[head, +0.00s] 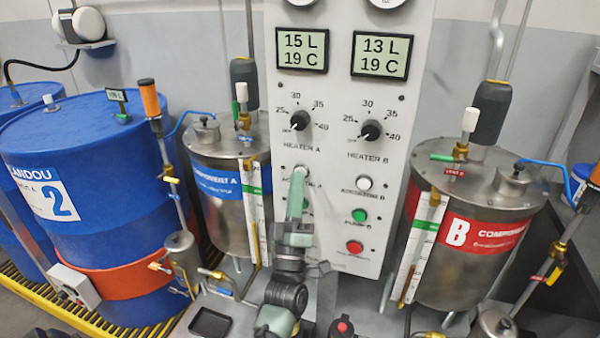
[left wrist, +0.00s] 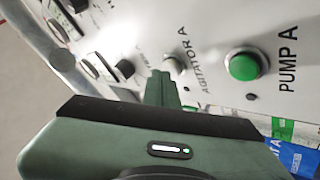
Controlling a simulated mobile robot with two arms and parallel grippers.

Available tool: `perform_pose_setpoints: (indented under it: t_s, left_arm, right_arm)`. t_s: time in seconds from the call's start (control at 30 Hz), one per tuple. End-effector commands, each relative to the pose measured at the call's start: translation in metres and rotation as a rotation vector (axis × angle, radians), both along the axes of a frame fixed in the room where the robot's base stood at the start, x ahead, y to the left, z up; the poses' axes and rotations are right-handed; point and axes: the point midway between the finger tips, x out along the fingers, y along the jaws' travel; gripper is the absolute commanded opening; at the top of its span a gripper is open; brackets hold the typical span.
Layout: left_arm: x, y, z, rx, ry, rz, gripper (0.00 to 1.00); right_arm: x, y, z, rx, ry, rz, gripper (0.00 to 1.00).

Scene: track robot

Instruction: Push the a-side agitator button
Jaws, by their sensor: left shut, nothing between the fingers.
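The agitator A button is a small round white button on the grey control panel, under the heater A knob. In the head view, the agitator A button (head: 301,168) shows just above my left fingertips, which cover part of it and its label. My left gripper (head: 298,178) is shut and empty, pointing up at the panel. In the left wrist view, the agitator A button (left wrist: 176,63) is right beside the tip of my left gripper (left wrist: 162,77). I cannot tell whether they touch. My right gripper is not in view.
The green pump A button (left wrist: 244,66) is close by; in the head view my gripper mostly hides it. The agitator B button (head: 364,183), green pump B button (head: 358,215) and a red button (head: 355,247) are to the right. Tank A (head: 215,175) and tank B (head: 480,245) flank the panel.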

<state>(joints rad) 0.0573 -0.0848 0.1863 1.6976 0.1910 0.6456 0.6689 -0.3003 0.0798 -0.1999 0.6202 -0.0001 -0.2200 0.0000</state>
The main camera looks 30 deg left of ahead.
Motion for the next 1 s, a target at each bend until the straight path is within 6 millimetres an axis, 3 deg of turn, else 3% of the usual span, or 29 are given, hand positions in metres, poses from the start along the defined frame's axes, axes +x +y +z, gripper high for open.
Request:
perform_pose_setpoints:
  t_s: [0.37, 0.8, 1.0]
  left_arm:
    - [-0.006, -0.002, 0.001, 0.0, 0.0, 0.0, 0.0]
    - [-0.049, -0.012, 0.001, -0.001, 0.0, 0.001, 0.0]
    - [-0.059, -0.014, 0.001, 0.0, -0.001, 0.001, 0.0]
  right_arm:
    - [0.0, 0.0, 0.004, 0.0, 0.0, 0.0, 0.36]
    - [0.0, 0.0, 0.019, 0.0, 0.0, 0.0, 0.36]
    - [0.0, 0.0, 0.022, 0.0, 0.0, 0.0, 0.36]
